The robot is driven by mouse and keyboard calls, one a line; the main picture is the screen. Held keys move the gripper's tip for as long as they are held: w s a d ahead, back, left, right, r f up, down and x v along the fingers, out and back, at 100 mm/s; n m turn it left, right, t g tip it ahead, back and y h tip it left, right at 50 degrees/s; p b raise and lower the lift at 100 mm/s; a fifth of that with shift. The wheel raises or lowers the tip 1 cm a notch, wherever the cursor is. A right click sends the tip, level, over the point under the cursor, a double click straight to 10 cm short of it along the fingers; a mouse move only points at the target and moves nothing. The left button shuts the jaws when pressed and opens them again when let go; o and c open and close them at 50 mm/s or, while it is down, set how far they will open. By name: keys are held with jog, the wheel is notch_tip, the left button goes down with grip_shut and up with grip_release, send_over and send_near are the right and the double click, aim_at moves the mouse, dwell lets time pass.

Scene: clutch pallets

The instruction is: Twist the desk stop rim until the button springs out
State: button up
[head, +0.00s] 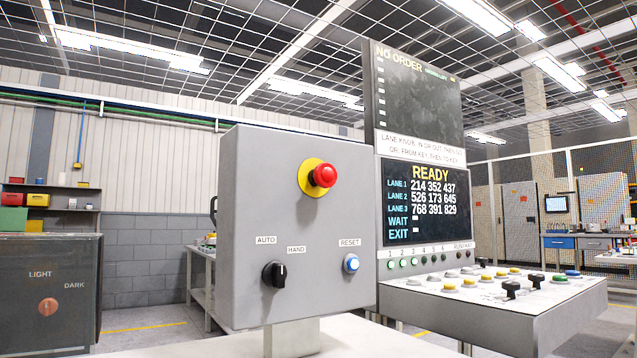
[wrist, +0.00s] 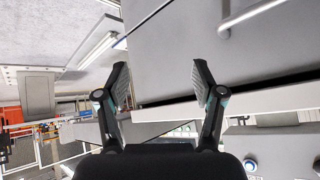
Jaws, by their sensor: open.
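The red desk stop button (head: 324,175) sits on its round yellow rim (head: 308,183) on the upper part of a grey control box (head: 240,200). The box stands on a short post on a white desk. My gripper (wrist: 157,85) shows only in the wrist view, with its two fingers spread apart and nothing between them. The stop button does not show in the wrist view, and my gripper is not in the head view, so their distance cannot be told.
Below the button are a black AUTO/HAND knob (head: 275,274) and a blue RESET button (head: 351,263). To the right stand a READY screen (head: 425,205) and a sloped console (head: 500,295) with several buttons. The space before the box looks clear.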

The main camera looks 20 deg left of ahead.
jog(key=w+a+r+n+t+y+b, duration=0.1)
jog(key=w+a+r+y, duration=0.15)
jog(key=r, duration=0.45)
jog(key=w+a+r+n+t+y+b, duration=0.1)
jog(key=w+a+r, duration=0.1)
jog(key=a+r, duration=0.35)
jog(key=w+a+r+n+t+y, duration=0.1)
jog(key=w+r+y, duration=0.1)
jog(key=r, duration=0.6)
jog(key=n+y+b, duration=0.2)
jog(key=n+y, duration=0.2)
jog(key=y, duration=0.2)
send_near(328, 174)
jog(key=shift+h, duration=0.25)
jog(key=p+x, duration=0.1)
jog(key=x, duration=0.4)
jog(key=p+x, duration=0.1)
jog(key=x, duration=0.5)
jog(key=shift+s+r+p, duration=0.1)
jog(key=shift+r+p, duration=0.15)
jog(key=shift+p, duration=0.15)
